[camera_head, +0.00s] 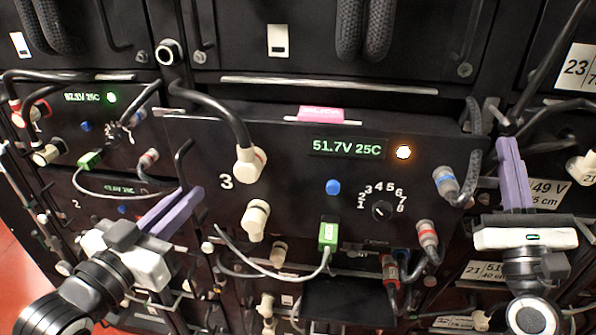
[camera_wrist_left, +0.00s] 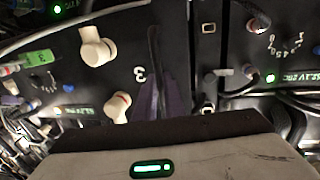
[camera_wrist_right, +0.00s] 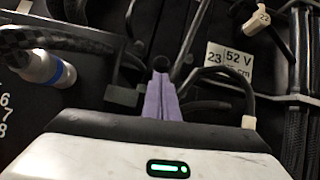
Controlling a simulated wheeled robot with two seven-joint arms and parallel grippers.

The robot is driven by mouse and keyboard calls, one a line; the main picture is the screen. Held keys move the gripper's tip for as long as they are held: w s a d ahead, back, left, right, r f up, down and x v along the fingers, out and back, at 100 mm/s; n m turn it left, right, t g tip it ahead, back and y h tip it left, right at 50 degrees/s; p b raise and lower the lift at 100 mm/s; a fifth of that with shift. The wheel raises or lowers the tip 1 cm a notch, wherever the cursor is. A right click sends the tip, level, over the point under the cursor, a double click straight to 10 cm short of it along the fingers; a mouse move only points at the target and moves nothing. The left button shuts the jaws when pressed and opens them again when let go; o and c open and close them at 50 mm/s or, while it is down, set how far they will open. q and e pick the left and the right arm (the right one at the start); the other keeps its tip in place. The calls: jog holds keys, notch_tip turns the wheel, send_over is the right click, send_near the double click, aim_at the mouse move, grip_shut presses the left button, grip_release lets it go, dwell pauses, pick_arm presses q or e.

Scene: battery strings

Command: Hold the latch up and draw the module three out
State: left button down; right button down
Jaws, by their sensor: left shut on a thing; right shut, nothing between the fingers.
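Module three (camera_head: 290,175) is the black box at the centre of the head view, marked 3 and reading 51.7V 25C, with an amber light. Its top shows, and its front stands forward of its neighbours. My left gripper (camera_head: 189,196) is shut on a thin black handle (camera_head: 183,155) at the module's left edge; the left wrist view shows the dark bar (camera_wrist_left: 155,50) at the purple fingers. My right gripper (camera_head: 508,145) is shut and empty, upright beside the module's upper right corner, at a dark latch-like part (camera_head: 491,112). I cannot tell whether its fingertips touch it.
A green plug (camera_head: 328,235) with a pale cable and cream connectors (camera_head: 256,218) sit on the module's front. A thick black cable (camera_head: 215,105) runs to its upper left connector. A pink tag (camera_head: 322,114) lies on top.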

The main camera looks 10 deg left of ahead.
pick_arm(q)
jog(key=shift+s+d+r, duration=0.1)
jog(key=shift+s+d, duration=0.15)
jog(key=shift+s, duration=0.4)
jog(key=c, duration=1.8)
grip_release()
jog(key=shift+r, duration=0.15)
jog(key=shift+c, duration=0.2)
jog(key=shift+w, duration=0.1)
